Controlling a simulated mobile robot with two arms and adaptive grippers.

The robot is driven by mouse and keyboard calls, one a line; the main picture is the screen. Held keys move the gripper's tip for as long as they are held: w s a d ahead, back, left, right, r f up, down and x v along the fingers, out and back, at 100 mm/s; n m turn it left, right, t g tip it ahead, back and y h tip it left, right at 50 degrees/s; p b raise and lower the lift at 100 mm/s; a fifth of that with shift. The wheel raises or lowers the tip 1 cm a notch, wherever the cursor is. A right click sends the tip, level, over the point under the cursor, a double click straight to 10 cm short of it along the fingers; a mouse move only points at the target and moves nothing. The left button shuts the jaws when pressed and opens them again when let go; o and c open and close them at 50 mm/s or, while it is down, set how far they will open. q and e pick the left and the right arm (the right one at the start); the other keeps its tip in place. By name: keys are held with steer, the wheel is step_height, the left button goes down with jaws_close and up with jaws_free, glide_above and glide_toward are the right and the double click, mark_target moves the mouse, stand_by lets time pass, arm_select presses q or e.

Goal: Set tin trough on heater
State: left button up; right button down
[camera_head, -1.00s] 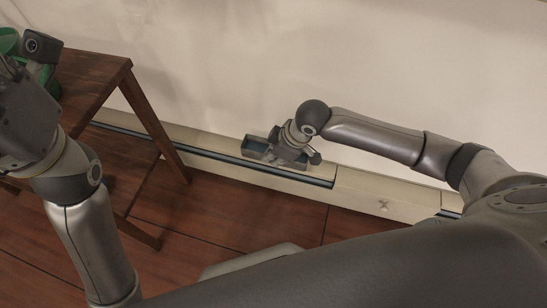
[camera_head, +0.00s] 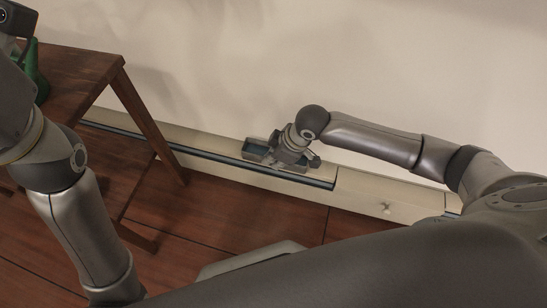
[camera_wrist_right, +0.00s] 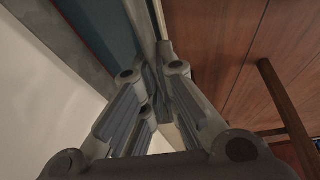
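The tin trough (camera_head: 256,151) is a small grey open box. In the head view it is at the top of the heater (camera_head: 362,192), a long low cream unit along the wall with a dark slot. I cannot tell whether it rests fully on it. My right gripper (camera_head: 294,155) is over the trough and hides much of it.
A dark wooden table (camera_head: 78,70) stands at the left, with a green object (camera_head: 37,72) on it near my left arm. Its legs reach the floor close to the heater. The pale wall (camera_head: 330,60) is right behind the heater. The reddish wooden floor (camera_head: 215,220) in front is clear.

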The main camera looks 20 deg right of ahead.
steer(key=c, duration=1.6)
jaws_free()
steer(key=shift+o, duration=0.2)
steer(key=v, duration=1.2)
